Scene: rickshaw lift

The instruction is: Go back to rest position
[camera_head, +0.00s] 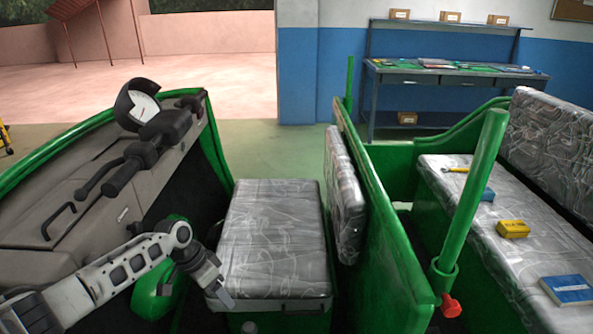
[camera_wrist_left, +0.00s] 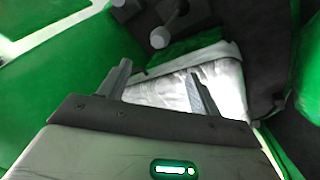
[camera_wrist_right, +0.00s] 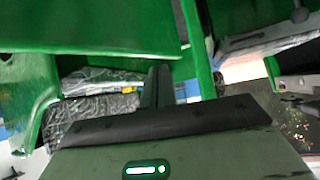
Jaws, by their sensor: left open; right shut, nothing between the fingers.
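My left gripper (camera_head: 218,288) hangs at the end of my left arm, beside the near left corner of the rickshaw's front seat (camera_head: 270,225). In the left wrist view its two fingers (camera_wrist_left: 156,85) stand apart, with a pale silvery surface behind them and nothing held. I cannot tell whether a finger touches the seat. My right gripper is outside the head view. In the right wrist view its fingers (camera_wrist_right: 158,87) are together and empty, with green body panels and a grey patterned seat beyond.
The handlebar (camera_head: 150,150) with a gauge rises at the left. A green partition (camera_head: 385,230) stands right of the front seat. A green post (camera_head: 470,200) with a red knob (camera_head: 450,306) rises farther right. The rear seat (camera_head: 505,250) holds a yellow box (camera_head: 513,229) and blue book (camera_head: 567,289).

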